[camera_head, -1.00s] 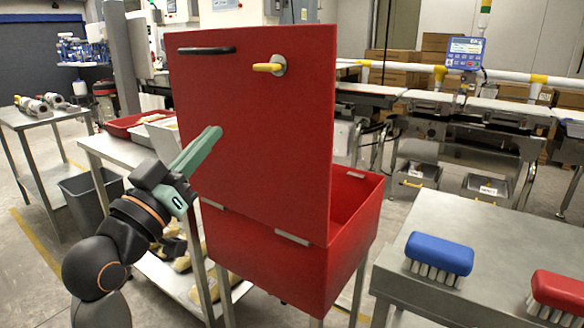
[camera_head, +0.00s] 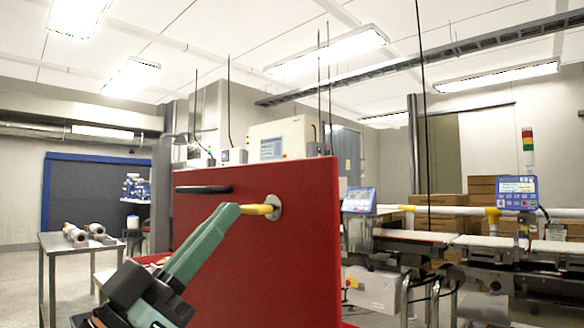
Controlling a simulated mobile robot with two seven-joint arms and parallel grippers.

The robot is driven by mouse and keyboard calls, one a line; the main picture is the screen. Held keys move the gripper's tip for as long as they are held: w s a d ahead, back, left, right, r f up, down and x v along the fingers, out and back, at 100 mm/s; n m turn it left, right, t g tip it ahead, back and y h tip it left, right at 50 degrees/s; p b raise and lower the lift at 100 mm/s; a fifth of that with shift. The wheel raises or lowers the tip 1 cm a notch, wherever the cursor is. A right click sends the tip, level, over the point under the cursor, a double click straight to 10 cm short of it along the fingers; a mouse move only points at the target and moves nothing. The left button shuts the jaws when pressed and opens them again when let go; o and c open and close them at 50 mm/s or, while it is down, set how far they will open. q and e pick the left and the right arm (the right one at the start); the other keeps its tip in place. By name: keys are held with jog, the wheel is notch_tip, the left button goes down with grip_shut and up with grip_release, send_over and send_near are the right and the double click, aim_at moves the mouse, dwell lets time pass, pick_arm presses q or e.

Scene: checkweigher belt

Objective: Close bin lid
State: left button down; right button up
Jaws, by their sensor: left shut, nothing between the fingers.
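The red bin lid (camera_head: 285,230) stands upright in front of me, raised open. It has a black bar handle (camera_head: 203,189) at its upper left and a yellow latch handle (camera_head: 257,209) on a round metal plate. My left gripper (camera_head: 234,210) has green fingers, shut and empty. Its fingertips are at the left end of the yellow handle; I cannot tell whether they touch it. My right gripper is not in view.
A grey table (camera_head: 82,246) with rolls stands at the left. The conveyor line (camera_head: 470,245) with a blue display (camera_head: 517,191) runs along the right, with cardboard boxes (camera_head: 440,205) behind it. Space above the lid is clear.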

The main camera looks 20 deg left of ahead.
aim_at(286, 174)
pick_arm(q)
jog(key=x, duration=0.3)
jog(key=w+f+x, duration=0.1)
jog(key=x, duration=0.3)
jog(key=p+x, duration=0.1)
jog(key=x, duration=0.3)
jog(key=shift+w+d+f, duration=0.2)
jog(key=shift+w+d, duration=0.15)
jog(key=shift+w, duration=0.05)
jog(key=shift+w+d, duration=0.1)
jog(key=shift+w, duration=0.2)
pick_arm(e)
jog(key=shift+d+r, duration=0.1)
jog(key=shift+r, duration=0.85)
pick_arm(q)
jog(key=shift+w, duration=0.1)
